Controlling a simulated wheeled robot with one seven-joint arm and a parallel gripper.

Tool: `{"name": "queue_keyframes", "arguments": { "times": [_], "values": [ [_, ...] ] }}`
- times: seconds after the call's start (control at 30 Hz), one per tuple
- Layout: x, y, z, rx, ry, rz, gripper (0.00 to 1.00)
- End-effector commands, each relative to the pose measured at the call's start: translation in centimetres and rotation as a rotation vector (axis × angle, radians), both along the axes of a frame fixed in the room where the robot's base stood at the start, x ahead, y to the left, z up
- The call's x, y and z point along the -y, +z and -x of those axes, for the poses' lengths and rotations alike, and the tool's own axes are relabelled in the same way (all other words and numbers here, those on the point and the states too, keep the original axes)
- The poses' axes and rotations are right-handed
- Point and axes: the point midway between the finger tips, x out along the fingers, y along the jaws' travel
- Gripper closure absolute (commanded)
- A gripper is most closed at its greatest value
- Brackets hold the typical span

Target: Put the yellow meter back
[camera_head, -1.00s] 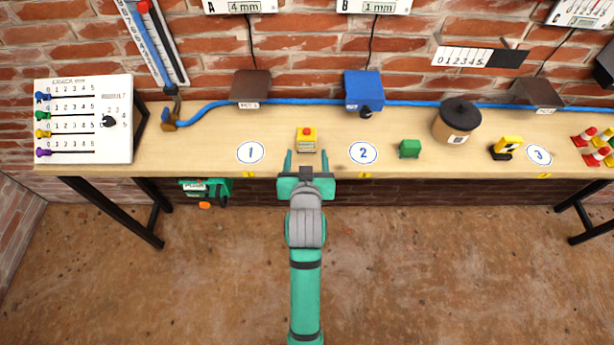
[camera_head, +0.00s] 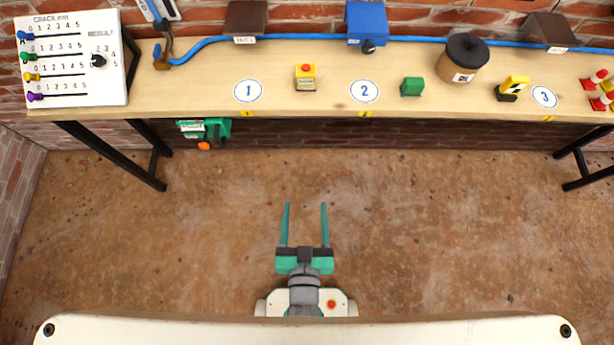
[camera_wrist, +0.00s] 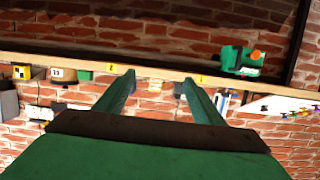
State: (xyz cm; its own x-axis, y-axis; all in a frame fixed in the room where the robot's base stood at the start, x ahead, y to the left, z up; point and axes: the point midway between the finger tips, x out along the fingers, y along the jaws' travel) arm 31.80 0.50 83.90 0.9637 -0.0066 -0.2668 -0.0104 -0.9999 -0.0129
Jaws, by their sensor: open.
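A small yellow box with a red top (camera_head: 305,77) stands on the bench between the white discs numbered 1 and 2. A yellow-and-black checked block (camera_head: 514,86) stands on a dark base left of disc 3 and also shows at the left of the wrist view (camera_wrist: 22,72). I cannot tell for sure which of them is the yellow meter. My gripper (camera_head: 305,204) is open and empty, over the floor in front of the bench and apart from both. In the wrist view its fingers (camera_wrist: 158,78) have nothing between them.
The wooden bench (camera_head: 200,85) holds a green block (camera_head: 412,86), a lidded brown pot (camera_head: 463,60), a slider board (camera_head: 75,60) and red-white cones (camera_head: 597,80). A blue pipe runs along its back. A green device (camera_head: 205,130) hangs below the front edge. The floor before it is clear.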

Motion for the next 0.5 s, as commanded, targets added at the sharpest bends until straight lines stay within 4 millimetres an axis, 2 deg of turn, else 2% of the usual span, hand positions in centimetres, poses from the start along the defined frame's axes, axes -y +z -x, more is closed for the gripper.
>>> {"name": "queue_keyframes", "arguments": {
  "times": [0.03, 0.2, 0.33, 0.5],
  "values": [
    [0.1, 0.1, 1.9, -0.004, 0.002, 0.003, 0.38],
    [0.3, 1.6, 6.2, 0.018, 0.005, 0.011, 0.38],
    [0.5, 2.5, 8.0, 0.029, 0.007, 0.015, 0.38],
    [0.5, 3.0, 8.7, 0.036, 0.008, 0.017, 0.38]
  ]
}}
